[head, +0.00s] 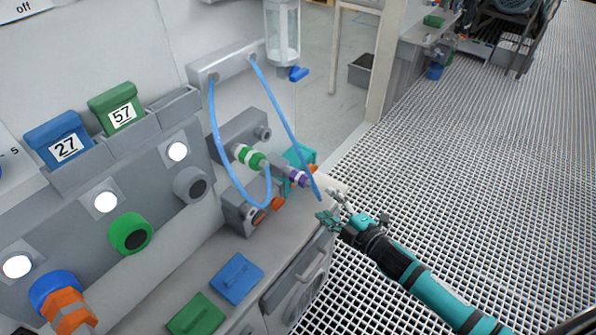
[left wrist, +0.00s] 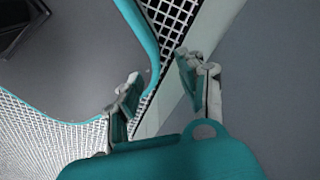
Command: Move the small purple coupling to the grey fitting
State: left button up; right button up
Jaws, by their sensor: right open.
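The small purple coupling (head: 299,177) has a pale band and sits at the end of a grey piece, in line with a green-and-white coupling (head: 249,157). A blue tube hangs close to it. A grey round fitting (head: 190,185) with a dark opening is on the panel to the left; a smaller grey port (head: 263,133) is on the upper block. I cannot tell which is the task's fitting. My right gripper (head: 331,208) is open, just right of and below the purple coupling. My left gripper (left wrist: 162,92) shows only in the left wrist view, its fingers apart and empty.
Blue tubes (head: 222,143) loop in front of the blocks. A blue plate (head: 237,278) and green plate (head: 195,316) lie on the bench. Open grating floor is at the right.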

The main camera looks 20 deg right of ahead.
aim_at(307, 182)
jog(key=r+n+y, duration=0.1)
jog(key=n, duration=0.1)
jog(key=r+n+y, duration=0.1)
jog(key=n+y, duration=0.1)
jog(key=n, duration=0.1)
jog(key=w+r+n+g+y, duration=0.1)
jog(key=n+y, duration=0.1)
jog(key=shift+d, duration=0.15)
jog(key=shift+s+r, duration=0.1)
jog(key=shift+b+x, duration=0.95)
jog(key=shift+x, duration=3.6)
